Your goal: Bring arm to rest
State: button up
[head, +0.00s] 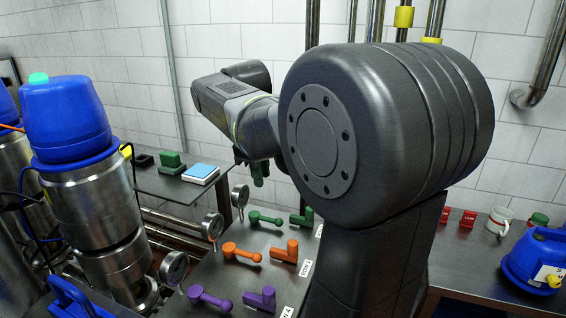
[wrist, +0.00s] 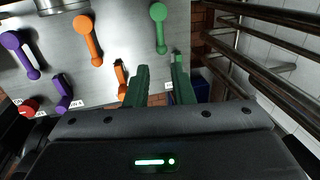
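My arm fills the middle of the head view, with its large dark joint in front and the forearm reaching back to the left. My gripper (wrist: 160,74) has green fingers, which point at the valve panel in the wrist view with a gap between them. I see nothing held in the gap. In the head view the green fingers (head: 262,172) hang below the wrist, above the far side of the panel (head: 232,268). Purple (head: 209,297), orange (head: 241,252) and green (head: 265,218) valve handles sit on the panel, each with a same-coloured lever to its right.
Round gauges (head: 213,226) stand along the panel's left edge. A blue-capped metal canister (head: 85,190) stands at left. A side table (head: 150,183) carries green and blue blocks. At right are a mug (head: 499,221) and a blue device (head: 537,265). Pipes run behind the panel.

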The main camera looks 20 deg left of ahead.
aim_at(268, 219)
jog(key=w+f, duration=0.1)
jog(key=f, duration=0.8)
jog(key=w+f, duration=0.1)
jog(key=f, duration=0.3)
jog(key=shift+w+f+p, duration=0.3)
jog(key=shift+w, duration=0.05)
jog(key=shift+r, duration=0.1)
notch_tip(268, 219, up, 13)
jog(key=s, duration=0.3)
jog(key=w+f, duration=0.1)
jog(key=f, duration=0.3)
jog(key=w+f, duration=0.1)
jog(key=f, duration=0.4)
jog(key=w+f, duration=0.1)
jog(key=f, duration=0.3)
jog(key=shift+f, duration=0.15)
jog(key=shift+w+n+p, duration=0.15)
jog(key=shift+n+p, duration=0.15)
jog(key=shift+n, duration=0.1)
jog(key=shift+w+d+n, duration=0.1)
jog(key=shift+w+n, duration=0.05)
jog(key=shift+n, duration=0.35)
